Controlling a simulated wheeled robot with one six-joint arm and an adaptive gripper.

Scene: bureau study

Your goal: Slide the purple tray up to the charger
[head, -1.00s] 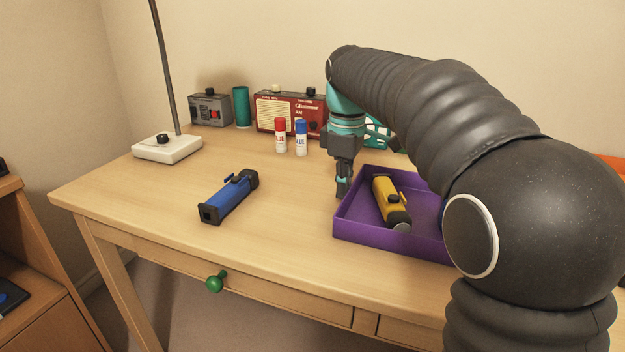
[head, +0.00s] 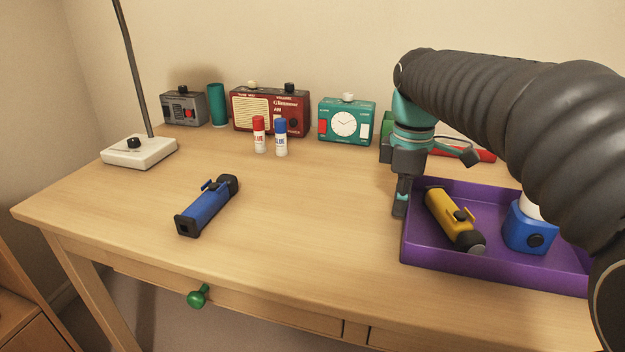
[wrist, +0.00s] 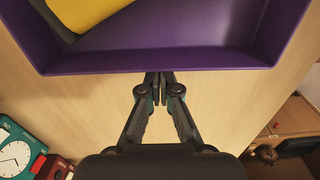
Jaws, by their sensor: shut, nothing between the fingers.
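The purple tray (head: 490,270) lies flat at the right of the desk in the head view. It holds a yellow flashlight (head: 452,218) and a blue block-shaped thing (head: 528,228) with a white top, partly behind my arm. My gripper (head: 400,210) is shut and empty, pointing down just outside the tray's left wall. In the wrist view my fingertips (wrist: 159,78) are at the outer face of the tray's wall (wrist: 160,60), touching or nearly so. I cannot pick out the charger with certainty; my arm hides part of the desk's right side.
A blue flashlight (head: 208,206) lies left of the tray with bare desk between. Two glue sticks (head: 270,136), a red radio (head: 270,111) and a teal clock (head: 346,121) stand toward the back. A red thing (head: 478,154) lies behind the tray. A lamp base (head: 138,152) stands far left.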

